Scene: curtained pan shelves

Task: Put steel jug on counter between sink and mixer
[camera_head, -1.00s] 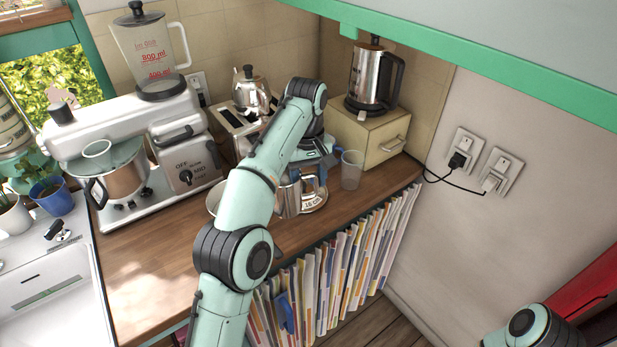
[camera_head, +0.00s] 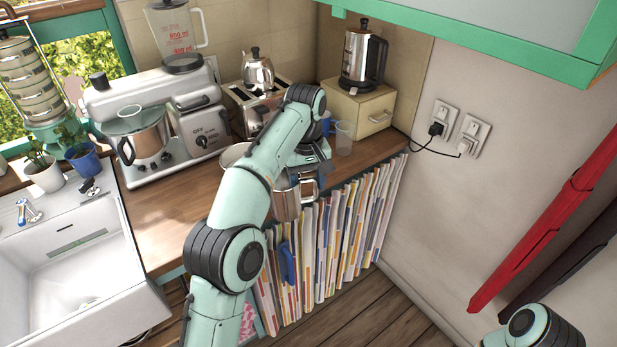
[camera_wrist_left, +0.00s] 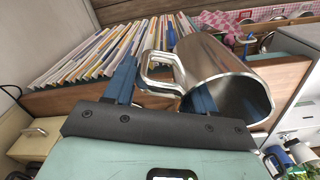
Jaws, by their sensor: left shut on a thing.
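The steel jug (camera_head: 287,202) is a shiny metal cup with a side handle. My left gripper (camera_head: 314,175) is shut on its handle, which shows between the blue fingers in the left wrist view (camera_wrist_left: 155,75). The jug (camera_wrist_left: 228,82) hangs at the counter's front edge, in front of the tops of the folders in the head view. The sink (camera_head: 82,280) is white, at the lower left. My right gripper is out of view.
A bowl (camera_head: 233,156) is partly hidden by my left arm. A clear glass (camera_head: 344,138) stands right of my gripper, near a drawer box (camera_head: 365,105) with a kettle (camera_head: 361,55). Potted plants (camera_head: 84,158) stand behind the sink.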

